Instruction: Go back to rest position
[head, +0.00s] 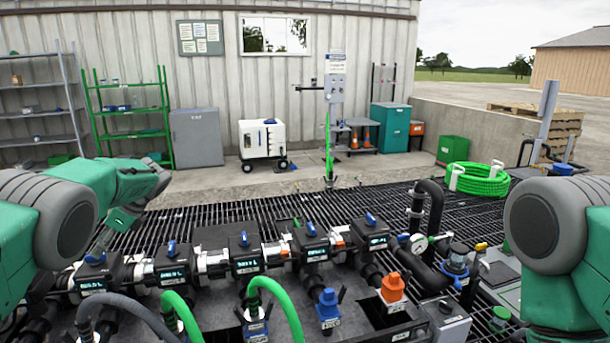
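My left arm comes in from the left and bends down at the wrist. My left gripper (102,243) is small and partly hidden by the arm, above the left end of the valve manifold (205,262). It is close to a blue-handled valve (95,258); I cannot tell whether it touches it, or whether its fingers are open or shut. My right arm shows at the right edge only as a grey joint and green link; its gripper is not in view. The manifold is a row of black valve blocks with blue handles and small displays.
Green hoses (275,305) and a grey hose (125,302) rise at the manifold's front. An orange fitting (392,288), a blue fitting (328,308), and a pressure gauge (418,245) on black pipes stand to the right. Open floor grating (340,205) lies behind the manifold.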

